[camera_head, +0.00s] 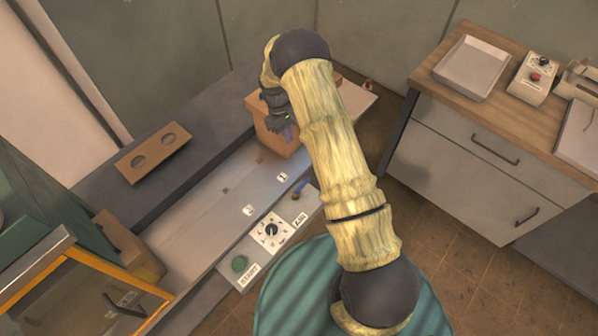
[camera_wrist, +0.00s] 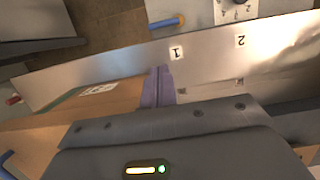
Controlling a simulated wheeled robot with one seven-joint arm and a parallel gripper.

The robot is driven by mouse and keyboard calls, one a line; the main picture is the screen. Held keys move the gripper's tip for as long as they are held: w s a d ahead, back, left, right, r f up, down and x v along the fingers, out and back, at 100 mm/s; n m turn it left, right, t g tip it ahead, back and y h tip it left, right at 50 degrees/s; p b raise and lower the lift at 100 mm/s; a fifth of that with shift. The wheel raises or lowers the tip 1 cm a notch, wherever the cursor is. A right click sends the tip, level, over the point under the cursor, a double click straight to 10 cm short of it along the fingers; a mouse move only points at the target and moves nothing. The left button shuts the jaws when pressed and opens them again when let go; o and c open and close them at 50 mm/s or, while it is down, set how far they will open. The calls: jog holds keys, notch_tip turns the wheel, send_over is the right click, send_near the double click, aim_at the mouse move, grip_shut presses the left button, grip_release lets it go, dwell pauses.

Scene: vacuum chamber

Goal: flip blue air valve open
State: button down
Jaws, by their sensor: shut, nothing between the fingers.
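A second blue handle (camera_wrist: 7,163) is cut off at the lower left edge of the wrist view; I cannot tell which one is the air valve. My gripper (camera_head: 288,133) points down at the wooden box, apart from the panel lever. Its purple fingers (camera_wrist: 158,88) are shut and empty.
A wooden box (camera_head: 262,125) stands right by my gripper. The panel carries a dial (camera_head: 271,230) and a green START button (camera_head: 239,263). A red knob (camera_head: 368,85) is at the far end. A wooden-topped cabinet with a tray (camera_head: 472,68) stands at right.

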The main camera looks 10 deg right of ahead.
jog(key=b, duration=0.9)
send_near(301, 188)
jog(key=f, duration=0.2)
jog(key=w+d+f, duration=0.1)
jog(key=f, duration=0.1)
jog(key=w+f, duration=0.1)
jog(key=f, duration=0.2)
jog(key=shift+w+d, duration=0.1)
jog(key=shift+d, duration=0.2)
